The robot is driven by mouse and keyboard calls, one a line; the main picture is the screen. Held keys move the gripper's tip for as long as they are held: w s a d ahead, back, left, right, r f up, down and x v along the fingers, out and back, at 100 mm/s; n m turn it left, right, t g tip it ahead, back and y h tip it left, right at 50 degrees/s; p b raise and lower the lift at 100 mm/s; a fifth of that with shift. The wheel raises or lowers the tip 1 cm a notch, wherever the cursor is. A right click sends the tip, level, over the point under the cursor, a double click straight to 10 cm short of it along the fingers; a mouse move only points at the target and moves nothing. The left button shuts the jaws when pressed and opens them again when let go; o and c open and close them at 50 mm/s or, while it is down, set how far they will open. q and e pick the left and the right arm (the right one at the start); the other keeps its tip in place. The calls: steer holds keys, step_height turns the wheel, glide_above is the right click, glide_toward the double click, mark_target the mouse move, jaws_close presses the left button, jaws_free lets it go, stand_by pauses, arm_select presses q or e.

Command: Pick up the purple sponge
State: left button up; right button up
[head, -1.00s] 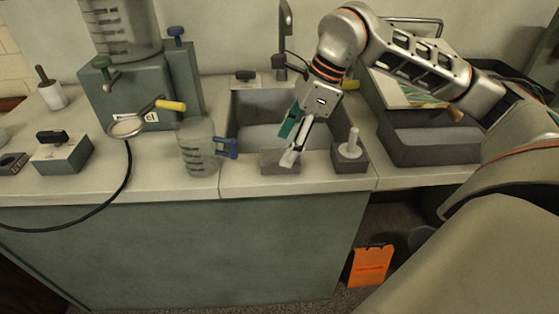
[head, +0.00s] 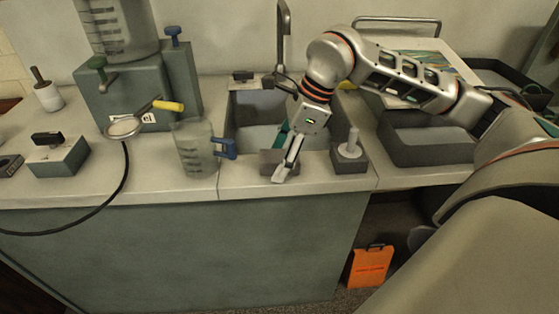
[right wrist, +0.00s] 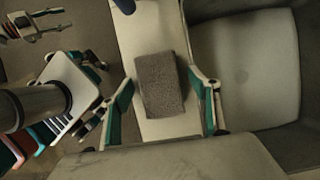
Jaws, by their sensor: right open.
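The sponge (head: 270,158) is a dull grey-purple block on the counter strip in front of the sink. In the right wrist view the sponge (right wrist: 160,85) lies between the spread fingers of my right gripper (right wrist: 163,108), with a gap on both sides. In the head view my right gripper (head: 283,155) points down at the sponge and covers part of it. It is open and empty. What looks like my left gripper (right wrist: 62,20) shows small at the upper left of the right wrist view; its jaw state is unclear.
The sink (head: 250,105) lies just behind the sponge. A grey block with a white peg (head: 350,150) stands close on the right. A clear jug (head: 194,150) with a blue handle stands on the left. A dark tray (head: 430,150) is farther right.

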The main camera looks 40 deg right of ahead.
steer(key=c, duration=0.8)
